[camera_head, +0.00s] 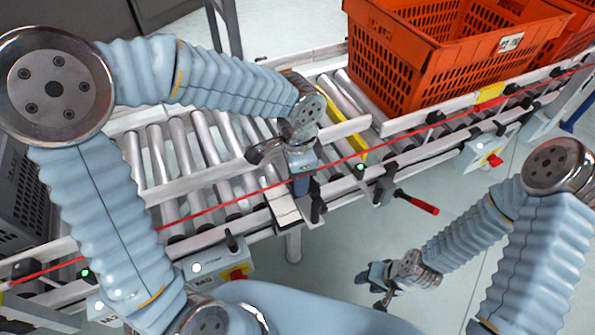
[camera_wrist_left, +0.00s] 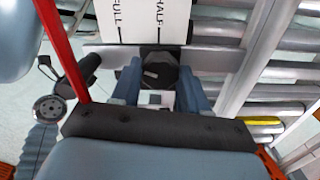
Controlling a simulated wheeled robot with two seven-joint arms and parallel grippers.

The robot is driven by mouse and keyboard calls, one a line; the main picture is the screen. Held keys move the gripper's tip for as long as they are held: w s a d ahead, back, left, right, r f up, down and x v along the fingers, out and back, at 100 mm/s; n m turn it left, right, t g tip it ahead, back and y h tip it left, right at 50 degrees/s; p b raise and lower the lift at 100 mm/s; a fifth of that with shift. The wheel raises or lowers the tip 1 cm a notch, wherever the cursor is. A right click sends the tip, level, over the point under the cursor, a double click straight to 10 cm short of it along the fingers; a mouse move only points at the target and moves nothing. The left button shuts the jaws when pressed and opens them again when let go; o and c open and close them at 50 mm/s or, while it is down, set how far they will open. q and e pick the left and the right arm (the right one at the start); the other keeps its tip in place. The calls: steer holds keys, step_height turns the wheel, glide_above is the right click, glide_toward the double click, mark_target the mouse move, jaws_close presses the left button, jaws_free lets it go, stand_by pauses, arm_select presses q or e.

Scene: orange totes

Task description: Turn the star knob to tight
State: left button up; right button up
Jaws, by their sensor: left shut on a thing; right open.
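The star knob (camera_wrist_left: 158,72) is a dark, faceted knob in front of a pale metal rail in the left wrist view. My left gripper (camera_wrist_left: 160,88) has its two blue-grey fingers on either side of it and is shut on it. In the head view my left gripper (camera_head: 301,186) points down at the conveyor's near rail; the knob is mostly hidden there. A white plate (camera_wrist_left: 125,22) by the knob reads FULL and HALF with marker lines. No "tight" mark is readable. My right gripper (camera_head: 376,284) is open and empty, low over the floor, away from the conveyor.
A roller conveyor (camera_head: 160,195) crosses the view, with a red line running along it. An orange tote (camera_head: 425,60) stands on its right part. A red-handled lever (camera_head: 416,202) sticks out of the near side. Control boxes (camera_head: 212,270) sit along the near edge.

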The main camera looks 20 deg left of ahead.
arm_select(q)
steer(key=shift+w+m+p, duration=0.1)
steer(key=shift+m+p, duration=0.25)
steer(key=shift+m, duration=0.75)
steer(key=o, duration=1.1)
steer(key=shift+c, duration=0.2)
step_height(320, 180, up, 14)
steer(key=p, duration=0.1)
steer(key=shift+f, duration=0.15)
